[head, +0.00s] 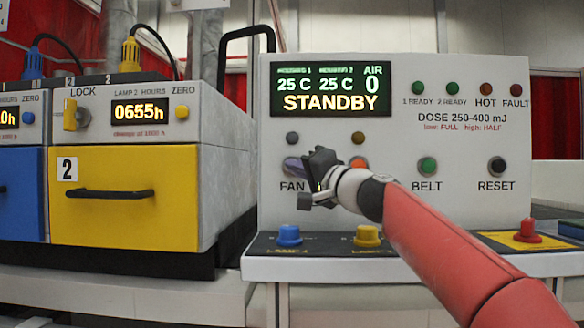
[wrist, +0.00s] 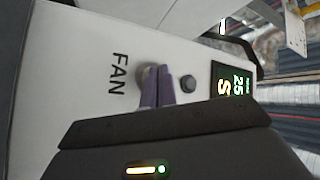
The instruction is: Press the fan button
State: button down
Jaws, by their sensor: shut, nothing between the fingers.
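The white control panel (head: 400,225) faces me, with the FAN label (head: 291,187) at its lower left. The fan button (wrist: 147,76) is a round brownish-grey knob beside the FAN lettering in the wrist view. In the head view my gripper covers most or all of it. My gripper (head: 290,164) has its purple fingers closed together and empty. In the wrist view the fingertips (wrist: 157,72) overlap the fan button. I cannot tell whether they touch it. The small dark indicator (wrist: 187,84) beside the button is unlit; it also shows above FAN in the head view (head: 292,138).
The display (head: 331,89) reads STANDBY, AIR 0. Green BELT (head: 427,167) and black RESET (head: 496,166) buttons are to the right. An orange button (head: 358,163) is partly behind my wrist. Blue (head: 289,235) and yellow (head: 367,236) knobs stand on the ledge below.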

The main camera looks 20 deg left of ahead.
jog(key=shift+w, duration=0.15)
dwell(0.5)
jog(key=shift+s+d+b, duration=0.2)
jog(key=shift+s+b, duration=0.45)
jog(key=shift+s, duration=0.1)
jog(key=shift+s+d+b, duration=0.2)
jog(key=shift+s+b, duration=0.35)
jog(key=shift+s, duration=0.25)
jog(key=shift+s+d+b, duration=0.15)
jog(key=shift+s+b, duration=0.45)
jog(key=shift+s, duration=0.25)
jog(key=shift+s+d+b, duration=0.2)
jog(key=shift+s+b, duration=0.35)
jog(key=shift+s, duration=0.25)
